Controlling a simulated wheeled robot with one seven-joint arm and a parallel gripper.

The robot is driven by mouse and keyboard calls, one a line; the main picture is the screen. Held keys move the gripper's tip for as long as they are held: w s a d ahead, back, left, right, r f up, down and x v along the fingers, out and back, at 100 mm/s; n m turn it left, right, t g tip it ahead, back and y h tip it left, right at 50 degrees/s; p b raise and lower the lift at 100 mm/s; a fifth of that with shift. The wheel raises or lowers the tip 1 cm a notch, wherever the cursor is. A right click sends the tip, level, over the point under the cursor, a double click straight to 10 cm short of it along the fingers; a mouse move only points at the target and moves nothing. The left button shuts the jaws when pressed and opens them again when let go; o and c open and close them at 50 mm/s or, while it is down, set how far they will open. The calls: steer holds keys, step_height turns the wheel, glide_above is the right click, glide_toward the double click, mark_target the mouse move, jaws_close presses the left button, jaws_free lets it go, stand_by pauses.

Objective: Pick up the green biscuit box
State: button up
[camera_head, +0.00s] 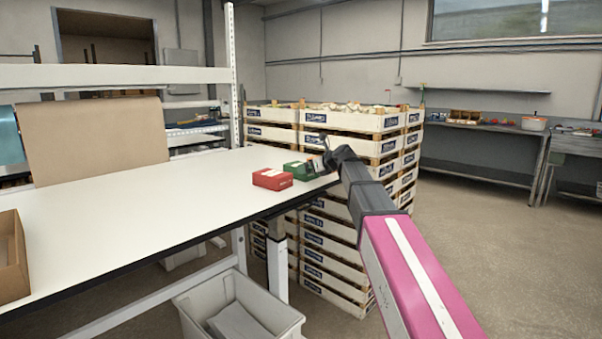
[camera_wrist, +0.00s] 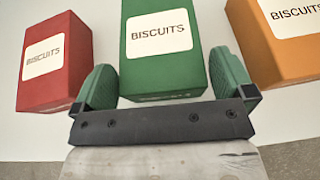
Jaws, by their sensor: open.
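The green biscuit box (camera_wrist: 163,68) stands in the middle of the wrist view, with a white label reading BISCUITS. In the head view the green box (camera_head: 297,169) is near the right end of the white table, partly hidden by my arm. My gripper (camera_wrist: 168,82) is open, with one green finger at each side of the lower part of the green box in the picture. The fingers look apart from the box; I cannot tell how deep they reach. In the head view my gripper (camera_head: 324,160) is small and mostly hidden by the arm.
A red biscuit box (camera_wrist: 55,62) stands left of the green one, also in the head view (camera_head: 272,179). An orange biscuit box (camera_wrist: 281,42) stands on the right. The white table (camera_head: 150,215) is mostly clear. Stacked crates (camera_head: 335,262) stand beyond its end. A grey bin (camera_head: 192,312) is below.

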mark_target(291, 167)
steer(key=x, duration=0.3)
steer(key=c, duration=0.8)
steer(key=shift+o, duration=0.2)
steer(key=shift+r, duration=0.15)
